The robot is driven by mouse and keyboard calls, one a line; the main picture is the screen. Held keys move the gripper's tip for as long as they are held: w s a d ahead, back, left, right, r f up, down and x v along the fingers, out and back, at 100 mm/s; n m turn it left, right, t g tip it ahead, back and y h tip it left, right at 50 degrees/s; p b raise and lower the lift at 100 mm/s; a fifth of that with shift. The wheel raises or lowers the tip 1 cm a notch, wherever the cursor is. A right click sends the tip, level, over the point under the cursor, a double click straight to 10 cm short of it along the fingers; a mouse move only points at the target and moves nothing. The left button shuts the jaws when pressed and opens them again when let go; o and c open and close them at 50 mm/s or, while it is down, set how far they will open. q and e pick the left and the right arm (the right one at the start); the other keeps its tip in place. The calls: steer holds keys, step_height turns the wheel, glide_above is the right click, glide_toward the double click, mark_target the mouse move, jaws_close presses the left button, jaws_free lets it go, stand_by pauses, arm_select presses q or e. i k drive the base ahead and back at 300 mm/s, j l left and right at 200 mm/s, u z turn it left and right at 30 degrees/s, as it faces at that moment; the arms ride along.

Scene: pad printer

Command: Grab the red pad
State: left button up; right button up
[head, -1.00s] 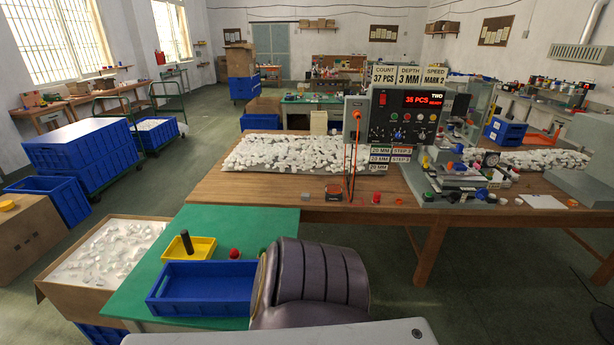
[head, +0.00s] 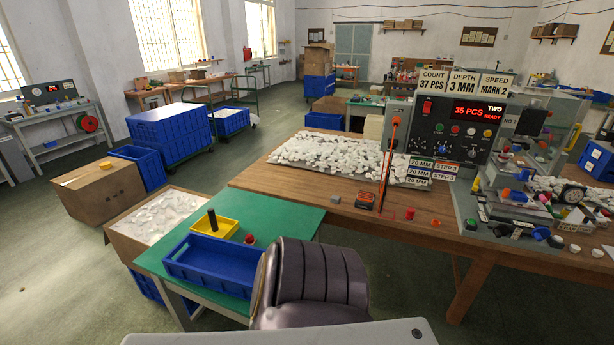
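Neither of my grippers shows in the head view. A small red dome-shaped piece (head: 249,238) sits on the green table, just right of the yellow tray (head: 216,229). A second small red piece (head: 409,213) lies on the wooden bench in front of the pad printer's control box (head: 455,130). I cannot tell for sure which of the two is the red pad. The control box display reads 35 PCS, READY. The printer mechanism (head: 515,200) stands on the bench at the right.
The green table (head: 300,215) carries an empty blue bin (head: 215,262); the yellow tray holds a dark cylinder (head: 212,219). White parts (head: 340,155) cover a tray on the bench. A carton of white parts (head: 165,215) stands left of the table.

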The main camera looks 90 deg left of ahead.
mark_target(249, 240)
steer(key=i+u, duration=0.7)
steer(key=i, duration=0.2)
steer(key=i+u, duration=0.25)
steer(key=i, duration=0.3)
steer(key=i+u, duration=0.55)
steer(key=u, duration=0.3)
steer(key=i+l+u, duration=0.1)
steer(key=u, duration=0.3)
steer(key=i+l+u, duration=0.15)
steer(key=u, duration=0.3)
steer(key=i+l+u, duration=0.15)
steer(key=u, duration=0.25)
steer(key=i+l+u, duration=0.1)
steer(key=u, duration=0.35)
steer(key=l+u, duration=0.6)
steer(key=i+l, duration=0.05)
